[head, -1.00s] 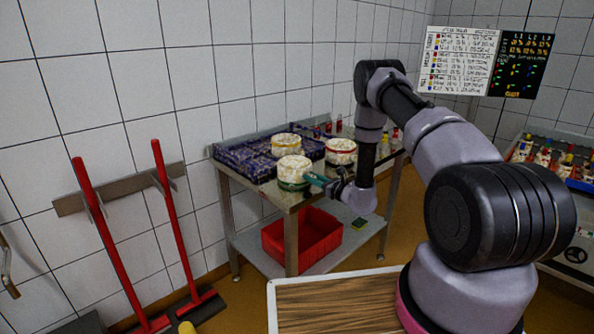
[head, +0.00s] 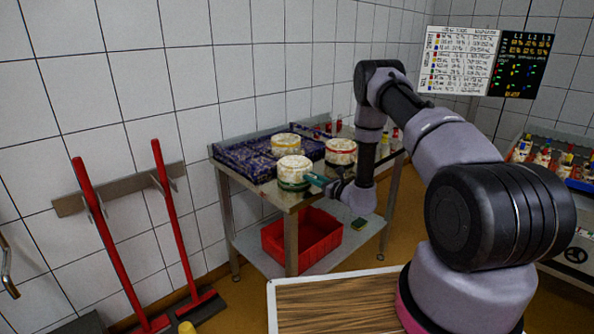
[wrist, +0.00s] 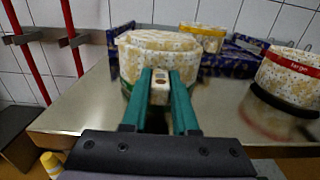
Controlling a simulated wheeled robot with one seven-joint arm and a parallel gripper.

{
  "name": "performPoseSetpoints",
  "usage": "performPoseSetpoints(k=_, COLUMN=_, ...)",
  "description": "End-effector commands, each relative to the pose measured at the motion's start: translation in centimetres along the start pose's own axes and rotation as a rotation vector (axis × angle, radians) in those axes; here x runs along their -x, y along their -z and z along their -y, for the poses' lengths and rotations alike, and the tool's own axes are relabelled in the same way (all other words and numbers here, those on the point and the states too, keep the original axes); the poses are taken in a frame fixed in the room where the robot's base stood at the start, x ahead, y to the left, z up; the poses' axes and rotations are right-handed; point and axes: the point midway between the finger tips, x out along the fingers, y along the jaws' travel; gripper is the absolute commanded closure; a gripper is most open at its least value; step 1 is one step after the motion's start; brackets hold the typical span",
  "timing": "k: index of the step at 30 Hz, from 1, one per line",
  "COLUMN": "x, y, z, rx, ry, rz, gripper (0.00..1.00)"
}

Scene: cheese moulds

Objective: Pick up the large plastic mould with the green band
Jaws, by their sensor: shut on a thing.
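The large white speckled mould with the green band (head: 294,168) is at the near corner of the steel table, upright. It also shows in the wrist view (wrist: 135,55), straight ahead, with its band mostly hidden. My gripper (head: 311,180) reaches it from the right. In the wrist view its two green fingers (wrist: 160,77) are shut on a small pale tab with dark marks on the mould's near side. The mould's base is at or very close to the table top; I cannot tell whether there is a gap.
A red-banded mould (head: 341,152) stands to the right on the table. A yellow-banded mould (head: 285,144) stands behind on a blue patterned crate (head: 232,158). A red bin (head: 300,240) is on the lower shelf. Bare steel (wrist: 215,110) lies between the moulds.

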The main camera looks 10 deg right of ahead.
Motion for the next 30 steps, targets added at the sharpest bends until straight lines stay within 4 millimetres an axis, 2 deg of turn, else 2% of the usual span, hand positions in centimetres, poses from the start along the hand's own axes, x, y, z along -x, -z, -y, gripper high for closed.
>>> performPoseSetpoints(k=12, x=0.0, y=-0.1, z=0.0, rx=0.0, ry=0.001, rz=0.001, gripper=1.0)
performPoseSetpoints(k=17, x=0.0, y=-0.8, z=0.1, rx=0.0, ry=0.001, rz=0.002, gripper=1.0)
performPoseSetpoints(k=20, x=-0.1, y=-2.1, z=0.1, rx=0.001, ry=0.002, rz=0.004, gripper=1.0)
performPoseSetpoints(k=30, x=0.0, y=-8.6, z=0.0, rx=0.002, ry=0.0, rz=0.003, gripper=1.0)
